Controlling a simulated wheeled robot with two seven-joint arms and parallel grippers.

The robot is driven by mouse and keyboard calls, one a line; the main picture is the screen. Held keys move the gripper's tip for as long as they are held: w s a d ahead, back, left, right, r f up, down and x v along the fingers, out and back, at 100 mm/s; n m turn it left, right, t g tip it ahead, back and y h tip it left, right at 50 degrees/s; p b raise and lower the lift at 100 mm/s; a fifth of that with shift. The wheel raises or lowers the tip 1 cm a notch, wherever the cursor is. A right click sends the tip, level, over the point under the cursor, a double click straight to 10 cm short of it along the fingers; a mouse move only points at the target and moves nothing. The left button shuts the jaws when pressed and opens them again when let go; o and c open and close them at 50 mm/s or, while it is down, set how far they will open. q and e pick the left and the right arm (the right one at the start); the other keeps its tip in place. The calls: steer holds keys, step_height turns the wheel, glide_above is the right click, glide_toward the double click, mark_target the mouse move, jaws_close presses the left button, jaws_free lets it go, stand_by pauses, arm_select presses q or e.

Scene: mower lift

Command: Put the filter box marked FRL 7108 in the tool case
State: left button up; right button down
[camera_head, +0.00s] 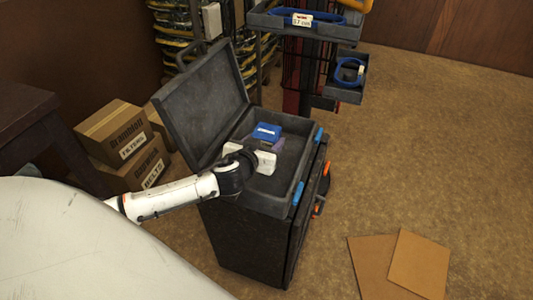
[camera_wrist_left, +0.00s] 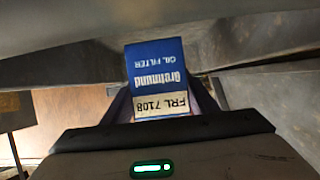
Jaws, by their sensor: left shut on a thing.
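The filter box (camera_wrist_left: 157,80) is blue with a pale label reading FRL 7108, upside down in the left wrist view. It also shows in the head view as a small blue box (camera_head: 267,132) over the tool case. The tool case (camera_head: 262,204) is dark grey with its lid (camera_head: 203,103) raised. My left gripper (camera_wrist_left: 160,100) is shut on the filter box and holds it at the case's open top. I cannot tell whether the box touches the case floor. My right gripper is not in view.
Cardboard cartons (camera_head: 115,133) are stacked left of the case, beside a dark table (camera_head: 35,120). A rack with a grey tray (camera_head: 305,24) and a small bin (camera_head: 346,85) stands behind. Flat brown sheets (camera_head: 418,262) lie on the floor at right. Floor at right is mostly clear.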

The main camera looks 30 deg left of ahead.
arm_select(q)
steer(key=shift+f+b, duration=0.45)
steer(key=shift+f, duration=1.3)
steer(key=shift+f, duration=0.25)
steer(key=o, duration=1.3)
steer(key=shift+r, duration=0.1)
steer(key=shift+r, duration=0.15)
steer(key=p+v, duration=0.1)
steer(key=v, duration=1.1)
